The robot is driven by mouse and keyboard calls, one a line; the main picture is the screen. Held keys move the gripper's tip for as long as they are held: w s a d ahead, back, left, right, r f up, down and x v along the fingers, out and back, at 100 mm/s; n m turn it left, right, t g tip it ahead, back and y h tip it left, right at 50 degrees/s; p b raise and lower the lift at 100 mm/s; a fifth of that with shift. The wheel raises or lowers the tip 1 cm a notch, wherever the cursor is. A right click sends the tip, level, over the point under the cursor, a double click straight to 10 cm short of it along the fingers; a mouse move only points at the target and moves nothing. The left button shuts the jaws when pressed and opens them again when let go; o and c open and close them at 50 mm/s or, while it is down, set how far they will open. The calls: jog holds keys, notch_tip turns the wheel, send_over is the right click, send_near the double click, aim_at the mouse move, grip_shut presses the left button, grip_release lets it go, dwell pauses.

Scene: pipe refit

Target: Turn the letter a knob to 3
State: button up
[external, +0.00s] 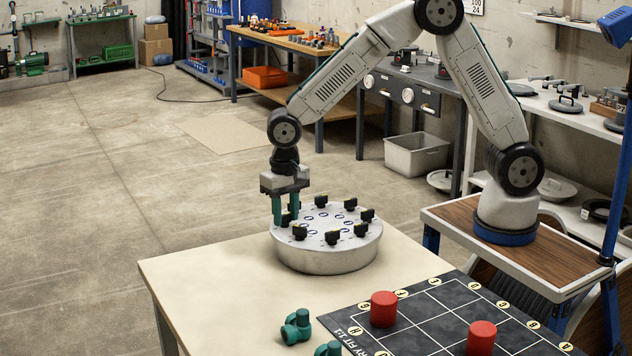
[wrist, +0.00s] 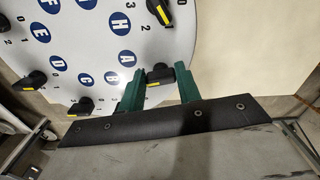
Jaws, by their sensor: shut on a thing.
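The round light-grey dial plate (external: 328,258) stands on the table's far corner, with several black knobs around its rim. Each knob has blue round letter badges inward of it and small numbers around it. My gripper (external: 286,215) points down at the plate's left edge, its green fingers on a black knob. In the wrist view, my gripper (wrist: 158,85) is shut on this black knob (wrist: 160,73), whose yellow mark shows between the fingers.
Neighbouring knobs (external: 299,232) stand close on the plate. The pale table (external: 215,285) is clear left of the plate. A black grid board (external: 435,310) with red cylinders (external: 383,309) and green pipe fittings (external: 296,327) lie nearer the camera.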

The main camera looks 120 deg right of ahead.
aim_at(285, 215)
jog(key=shift+w+m, duration=0.1)
jog(key=shift+m, duration=0.2)
dwell(0.4)
jog(key=o, duration=1)
jog(key=shift+c, duration=0.2)
jog(key=shift+r, duration=3.9)
